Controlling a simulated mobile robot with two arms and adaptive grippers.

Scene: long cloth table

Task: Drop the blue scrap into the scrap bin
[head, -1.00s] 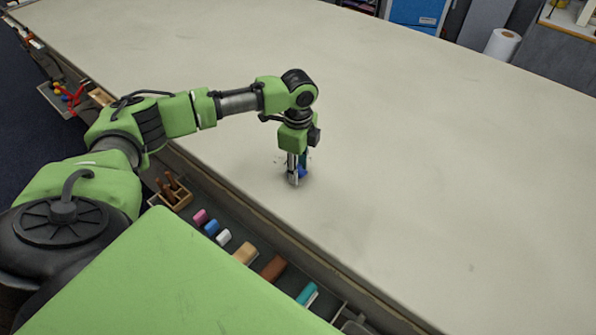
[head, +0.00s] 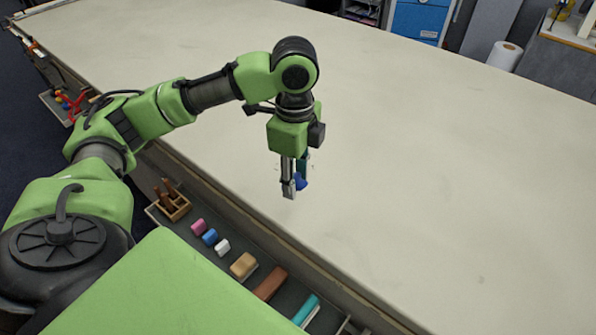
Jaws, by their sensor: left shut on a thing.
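The blue scrap (head: 301,182) is a small dark-blue piece, partly hidden behind a finger of my left gripper (head: 294,186). My left gripper points down and is shut on the scrap, over the near part of the pale cloth table (head: 430,170). The scrap looks to be a little above the cloth. I cannot make out a scrap bin in this view. My right gripper is not in view.
A tray along the table's near edge holds a wooden box with brown handles (head: 170,203), several coloured blocks, a brown block (head: 270,283) and a teal piece (head: 305,309). The cloth is otherwise clear. A paper roll (head: 504,55) stands beyond the far edge.

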